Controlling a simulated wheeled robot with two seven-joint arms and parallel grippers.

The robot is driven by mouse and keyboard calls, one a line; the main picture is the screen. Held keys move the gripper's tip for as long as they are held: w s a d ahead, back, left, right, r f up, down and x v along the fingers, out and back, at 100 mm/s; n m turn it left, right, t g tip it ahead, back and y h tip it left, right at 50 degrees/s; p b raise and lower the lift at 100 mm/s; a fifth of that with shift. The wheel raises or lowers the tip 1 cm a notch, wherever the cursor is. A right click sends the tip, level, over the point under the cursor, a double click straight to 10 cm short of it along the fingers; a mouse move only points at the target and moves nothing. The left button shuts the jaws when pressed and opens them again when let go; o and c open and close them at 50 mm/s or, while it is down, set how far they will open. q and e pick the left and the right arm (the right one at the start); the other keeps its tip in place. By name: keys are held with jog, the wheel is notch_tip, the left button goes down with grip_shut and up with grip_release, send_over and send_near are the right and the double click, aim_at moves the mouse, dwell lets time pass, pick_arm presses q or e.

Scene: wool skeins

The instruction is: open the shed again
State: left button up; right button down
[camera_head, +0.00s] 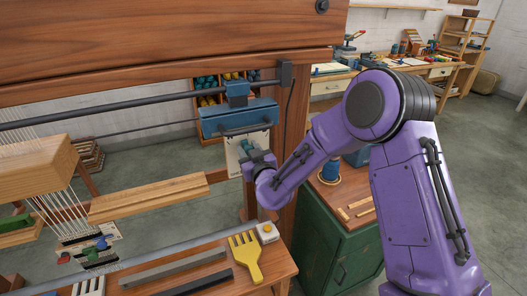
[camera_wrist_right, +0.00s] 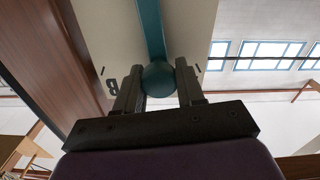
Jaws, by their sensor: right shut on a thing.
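A teal lever (camera_head: 247,147) with a round knob is mounted on a pale plate (camera_head: 231,158) on the loom's right post. In the right wrist view the teal knob (camera_wrist_right: 158,78) sits between both fingers of my right gripper (camera_wrist_right: 158,90), which is shut on it. A dark letter B shows on the plate to the left of the fingers. In the head view my right gripper (camera_head: 260,164) is at the lever, partly covering it. The white warp threads (camera_head: 72,213) hang at the left; the gap between their layers is not clear. My left gripper is out of view.
A yellow comb (camera_head: 245,257) and a small white device (camera_head: 267,232) lie on the wooden bench (camera_head: 285,268) below. A wooden bar (camera_head: 150,198) crosses the loom. A green cabinet (camera_head: 335,250) stands close to the right of the post.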

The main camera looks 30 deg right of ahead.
jog(key=shift+w+a+f+n, duration=0.1)
jog(key=shift+a+f+n, duration=0.1)
jog(key=shift+a+n, duration=0.5)
jog(key=shift+w+a+f+n+b, duration=0.1)
jog(key=shift+a+f+n+b, duration=0.2)
jog(key=shift+a+n, duration=0.35)
jog(key=shift+w+a+f+n+b, duration=0.15)
jog(key=shift+a+n+b, duration=0.3)
jog(key=shift+n, duration=0.3)
jog(key=c, duration=0.7)
grip_release()
jog(key=shift+s, duration=0.1)
